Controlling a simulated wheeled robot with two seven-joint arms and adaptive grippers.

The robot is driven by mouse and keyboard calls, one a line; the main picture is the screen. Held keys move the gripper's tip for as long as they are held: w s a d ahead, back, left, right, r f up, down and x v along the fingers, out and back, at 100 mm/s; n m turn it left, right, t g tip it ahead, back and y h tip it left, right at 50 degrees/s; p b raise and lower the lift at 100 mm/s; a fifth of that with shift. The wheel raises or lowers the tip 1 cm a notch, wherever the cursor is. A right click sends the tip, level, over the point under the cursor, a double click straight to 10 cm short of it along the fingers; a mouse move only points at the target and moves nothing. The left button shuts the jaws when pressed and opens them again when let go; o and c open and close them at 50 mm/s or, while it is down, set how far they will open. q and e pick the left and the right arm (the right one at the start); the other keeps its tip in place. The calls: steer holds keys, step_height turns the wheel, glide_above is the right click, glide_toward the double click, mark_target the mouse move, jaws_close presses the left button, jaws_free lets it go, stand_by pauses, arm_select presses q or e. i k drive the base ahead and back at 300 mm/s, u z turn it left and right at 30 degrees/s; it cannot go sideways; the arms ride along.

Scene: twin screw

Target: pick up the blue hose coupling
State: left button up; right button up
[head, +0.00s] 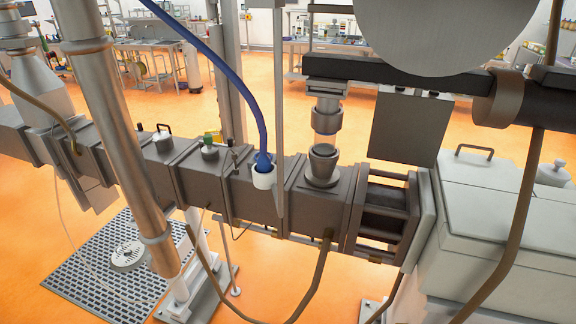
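The blue hose coupling (263,160) sits upright at the lower end of a blue hose (232,76). Its bottom end is in or on a white collar (264,179) on top of the dark extruder barrel (250,200), near the middle of the head view. The hose rises from it and curves up to the upper left, out of the picture. How deep the coupling sits in the collar cannot be told. Neither of my grippers is in view.
A thin upright metal post (279,110) stands just right of the coupling. A feed funnel (322,163) under a metal outlet (327,117) is further right. A thick steel pipe (118,135) crosses the left side. Small fittings (209,149) stand left of the collar.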

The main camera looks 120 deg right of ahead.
mark_target(264, 166)
steer(key=z, duration=5.75)
steer(key=k, duration=1)
steer(key=u, duration=0.8)
